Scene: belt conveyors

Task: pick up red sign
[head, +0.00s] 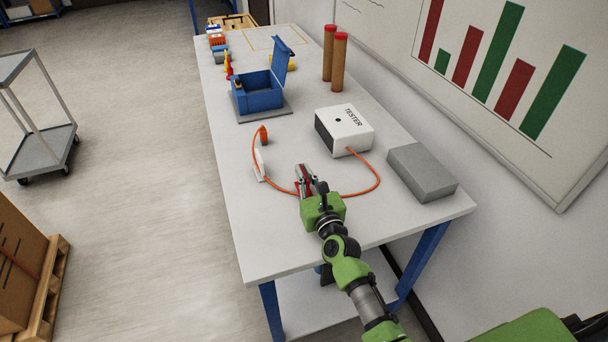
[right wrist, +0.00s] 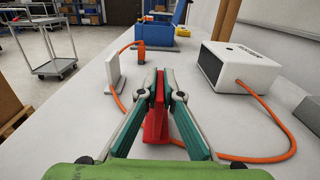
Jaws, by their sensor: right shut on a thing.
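The red sign (right wrist: 155,122) is a small upright red piece between the fingers of my right gripper (right wrist: 160,82) in the right wrist view. The fingers are shut on it, and they hide part of it. In the head view my right gripper (head: 307,174) is low over the near part of the white table, with a bit of the red sign (head: 304,185) showing between the fingers. I cannot tell whether the sign touches the table. My left gripper is not in view.
The white tester box (head: 348,131) has an orange cable running around my right gripper to an orange-tipped probe by a white stand (head: 260,161). A grey block (head: 421,172) lies to the right. A blue open box (head: 258,92) and brown cylinders (head: 338,62) stand farther back.

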